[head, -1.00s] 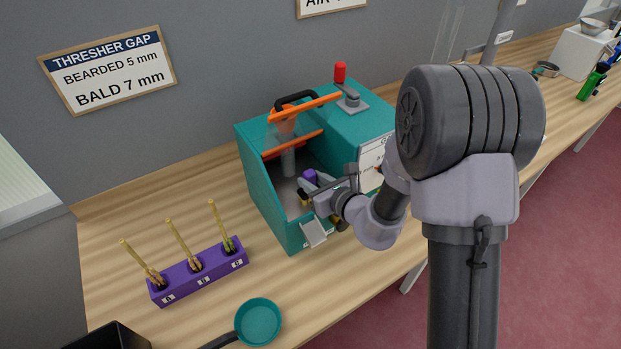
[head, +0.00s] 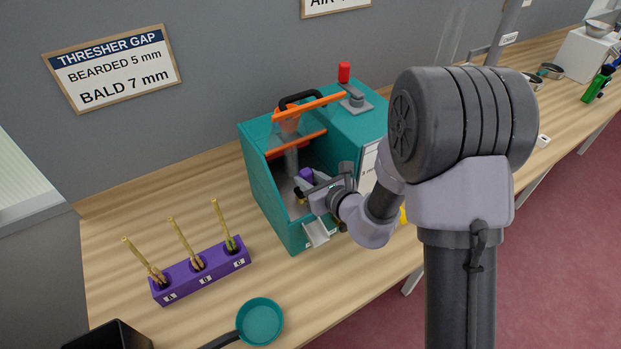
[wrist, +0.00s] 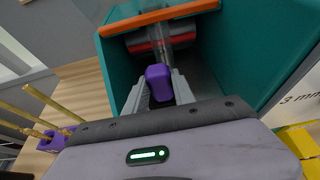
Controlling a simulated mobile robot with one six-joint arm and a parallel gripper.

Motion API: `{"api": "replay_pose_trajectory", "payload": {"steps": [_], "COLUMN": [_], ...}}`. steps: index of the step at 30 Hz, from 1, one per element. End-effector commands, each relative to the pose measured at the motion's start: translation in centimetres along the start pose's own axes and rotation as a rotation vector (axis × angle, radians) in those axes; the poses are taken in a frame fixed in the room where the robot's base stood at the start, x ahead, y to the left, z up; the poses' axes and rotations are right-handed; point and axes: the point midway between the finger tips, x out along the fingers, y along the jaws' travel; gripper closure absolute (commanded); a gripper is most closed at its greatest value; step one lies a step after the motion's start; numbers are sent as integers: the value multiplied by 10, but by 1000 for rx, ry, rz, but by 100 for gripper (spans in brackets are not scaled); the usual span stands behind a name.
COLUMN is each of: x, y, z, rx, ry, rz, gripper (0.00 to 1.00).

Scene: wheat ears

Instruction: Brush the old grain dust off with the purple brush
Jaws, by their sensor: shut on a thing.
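My gripper (wrist: 159,92) is shut on the purple brush (wrist: 158,82), whose purple block shows between the fingers in the wrist view. In the head view the purple brush (head: 306,174) and my gripper (head: 312,187) are at the open front of the teal thresher (head: 262,200), inside its chamber. Behind the brush in the wrist view is a grey and reddish drum (wrist: 160,38) under an orange bar (wrist: 160,18). The brush's bristles are hidden, and I cannot make out any dust.
A purple rack (head: 200,277) with wheat ears stands left on the bench (head: 130,215). A teal pan (head: 260,321) and a black bin (head: 108,338) are at the front. A grey chute (head: 316,232) sticks out below the thresher opening. A wall sign (head: 112,68) gives thresher gaps.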

Motion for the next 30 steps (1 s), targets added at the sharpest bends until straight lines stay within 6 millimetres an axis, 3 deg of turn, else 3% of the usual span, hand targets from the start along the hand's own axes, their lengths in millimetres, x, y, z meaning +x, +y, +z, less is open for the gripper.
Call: {"api": "replay_pose_trajectory", "payload": {"steps": [9,21,30], "x": [0,0,0], "y": [-25,3,-14], "z": [-1,0,1], "rx": [1,1,1], "ry": [0,2,0], "rz": [-1,1,-2], "gripper": [100,100,100]}}
